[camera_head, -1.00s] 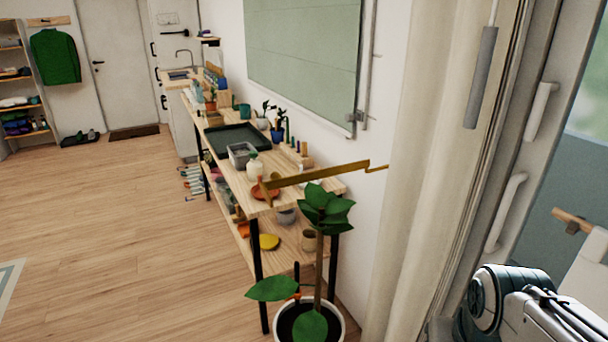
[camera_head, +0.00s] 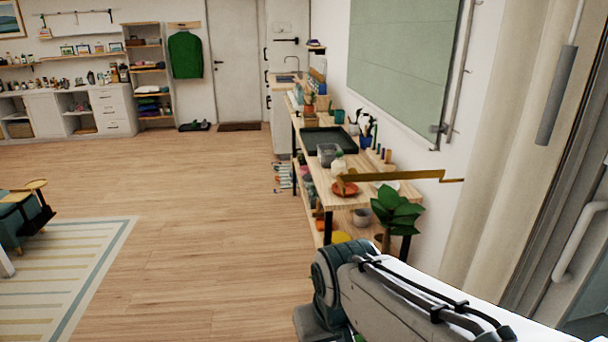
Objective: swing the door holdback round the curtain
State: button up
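The door holdback is a flat brass bar (camera_head: 395,175) in the right half of the view. It sticks out leftward from the wall over the wooden bench, with a stepped bracket at its right end. The cream curtain (camera_head: 510,155) hangs in long folds to the right of the bar. The bar points away from the curtain and is not around it. My arm crosses the lower right of the view, below the bar and the curtain. My gripper is not visible, so its state does not show.
A wooden bench (camera_head: 328,193) with a dark tray and pots runs along the wall. A leafy plant (camera_head: 396,208) stands by its near end, partly behind my arm. A grey handle (camera_head: 557,95) hangs before the curtain.

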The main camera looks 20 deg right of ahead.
aim_at(352, 176)
jog(key=u, duration=0.25)
jog(key=i, duration=2.8)
jog(key=z, duration=2.4)
jog(key=k, duration=0.3)
